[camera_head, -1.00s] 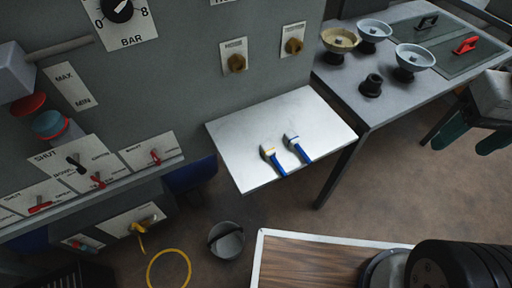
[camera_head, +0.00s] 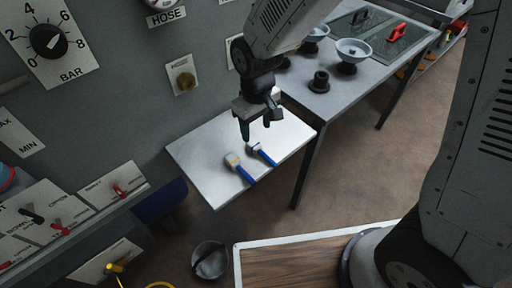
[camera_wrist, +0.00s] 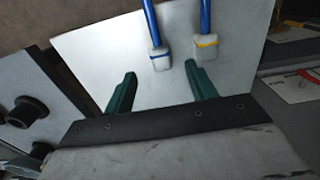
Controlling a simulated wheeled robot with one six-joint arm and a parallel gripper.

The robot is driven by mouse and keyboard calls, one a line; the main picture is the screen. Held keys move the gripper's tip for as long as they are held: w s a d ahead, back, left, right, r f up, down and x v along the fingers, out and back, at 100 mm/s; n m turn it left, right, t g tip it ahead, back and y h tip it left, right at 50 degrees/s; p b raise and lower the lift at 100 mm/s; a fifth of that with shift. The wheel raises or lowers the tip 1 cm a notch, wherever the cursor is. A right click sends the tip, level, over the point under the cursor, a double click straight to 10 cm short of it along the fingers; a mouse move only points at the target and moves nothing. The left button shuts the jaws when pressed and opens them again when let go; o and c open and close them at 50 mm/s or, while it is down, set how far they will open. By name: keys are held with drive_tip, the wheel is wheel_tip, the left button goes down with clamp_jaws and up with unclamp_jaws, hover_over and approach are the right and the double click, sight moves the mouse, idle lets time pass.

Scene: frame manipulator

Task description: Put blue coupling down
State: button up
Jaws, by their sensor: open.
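The blue coupling (camera_head: 262,153) appears to be the blue-banded white head with a blue rod. It lies flat on the light metal shelf (camera_head: 195,150) and also shows in the wrist view (camera_wrist: 160,59). A similar piece with a yellow band (camera_head: 239,167) lies beside it, seen in the wrist view too (camera_wrist: 206,45). My gripper (camera_head: 257,130) hangs above the shelf, just behind the blue coupling. Its green fingers (camera_wrist: 160,72) are apart and empty in the wrist view, with the blue-banded head just beyond the fingertips.
A grey panel with a pressure dial (camera_head: 48,41) and knobs rises behind the shelf. A grey table with bowls (camera_head: 352,52) and a black fitting (camera_head: 319,82) adjoins at the right. A bucket (camera_head: 210,260) stands on the floor. The shelf's left part is bare.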

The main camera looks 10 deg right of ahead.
sight(256, 145)
drive_tip(key=f, duration=0.8)
drive_tip(key=shift+w+f, duration=0.2)
drive_tip(key=shift+f, duration=0.05)
clamp_jaws()
drive_tip(key=shift+r, duration=0.1)
